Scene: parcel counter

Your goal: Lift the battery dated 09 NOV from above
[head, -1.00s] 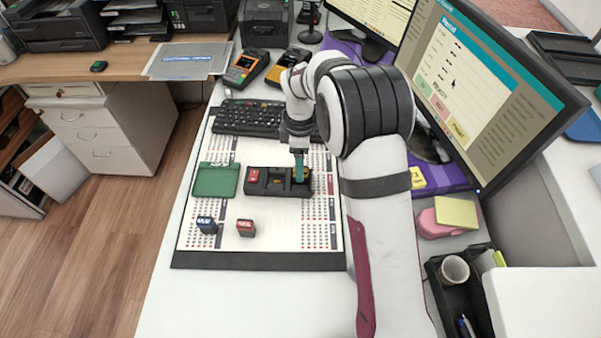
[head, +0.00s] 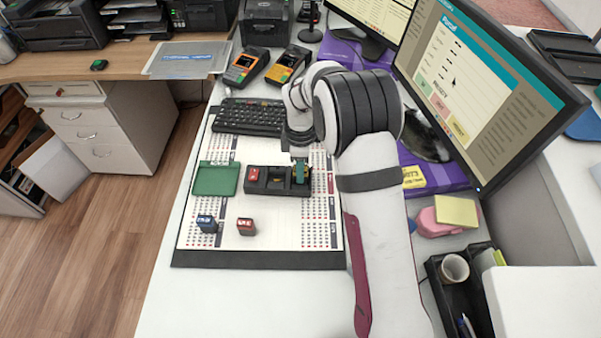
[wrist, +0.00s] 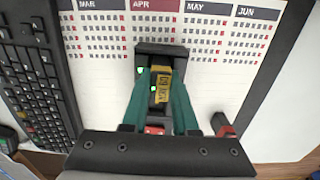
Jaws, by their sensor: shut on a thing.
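A black charger (head: 270,190) with several slots stands on the printed calendar mat. My gripper (head: 300,173) points down at its right-hand slot with teal fingers. In the wrist view my gripper (wrist: 161,92) is shut on a yellow-labelled battery (wrist: 162,84), one finger on each side. The label is small and sideways and seems to end in NOV; I cannot read the day surely. I cannot tell whether the battery is clear of its slot. A red battery (head: 253,174) sits in the left-hand slot. Green lights show on the charger in the wrist view (wrist: 150,49).
A green tray (head: 215,178) lies left of the charger. A blue block (head: 207,224) and a red block (head: 246,227) stand on the mat (head: 290,240) in front. A keyboard (head: 250,116) lies behind, and a monitor (head: 480,85) stands at right.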

